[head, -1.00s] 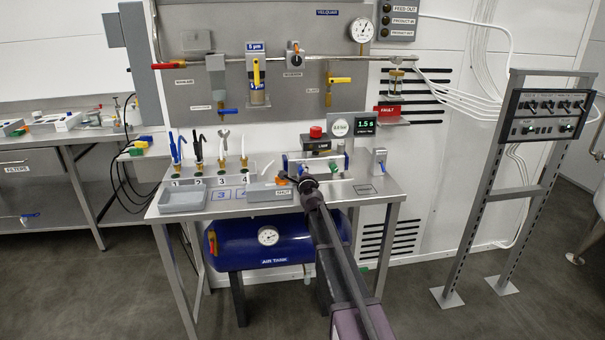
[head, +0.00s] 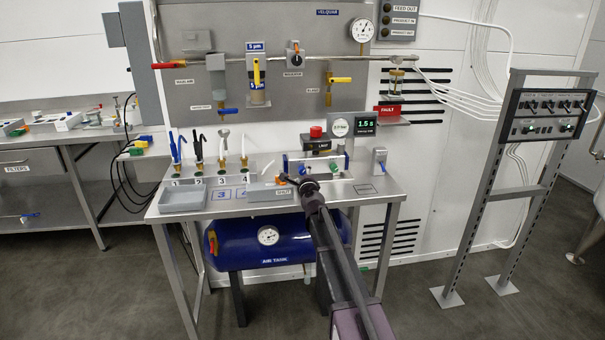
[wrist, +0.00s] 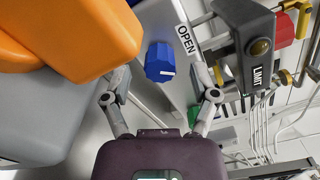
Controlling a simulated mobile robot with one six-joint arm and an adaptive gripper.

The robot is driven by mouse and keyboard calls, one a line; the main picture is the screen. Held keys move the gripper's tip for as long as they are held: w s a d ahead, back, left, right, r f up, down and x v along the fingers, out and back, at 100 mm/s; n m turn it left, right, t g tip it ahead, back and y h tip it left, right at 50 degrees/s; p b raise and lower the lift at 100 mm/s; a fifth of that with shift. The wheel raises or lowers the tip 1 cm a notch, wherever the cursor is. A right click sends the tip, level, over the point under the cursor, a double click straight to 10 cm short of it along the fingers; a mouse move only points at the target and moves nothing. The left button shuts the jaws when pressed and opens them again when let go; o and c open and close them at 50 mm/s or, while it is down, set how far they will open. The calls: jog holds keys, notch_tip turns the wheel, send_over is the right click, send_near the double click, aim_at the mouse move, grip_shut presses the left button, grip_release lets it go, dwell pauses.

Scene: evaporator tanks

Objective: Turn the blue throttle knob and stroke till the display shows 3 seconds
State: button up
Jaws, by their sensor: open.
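The blue throttle knob (wrist: 160,62) is faceted with a white mark on it. In the wrist view it sits between and just beyond the open fingers of my gripper (wrist: 162,88), with a gap on both sides. An OPEN label (wrist: 185,40) is beside it on the metal face. In the head view my gripper (head: 297,183) is at the front of the bench device and partly hides it. The green display (head: 365,124) reads 1.5 s.
A LIMIT box (wrist: 257,55) and red button are at upper right in the wrist view. A large orange part (wrist: 75,35) fills the left, close to the camera. In the head view a grey tray (head: 270,192) lies left of my gripper on the bench (head: 375,190).

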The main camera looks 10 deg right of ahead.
jog(key=s, duration=1)
jog(key=shift+s, duration=0.2)
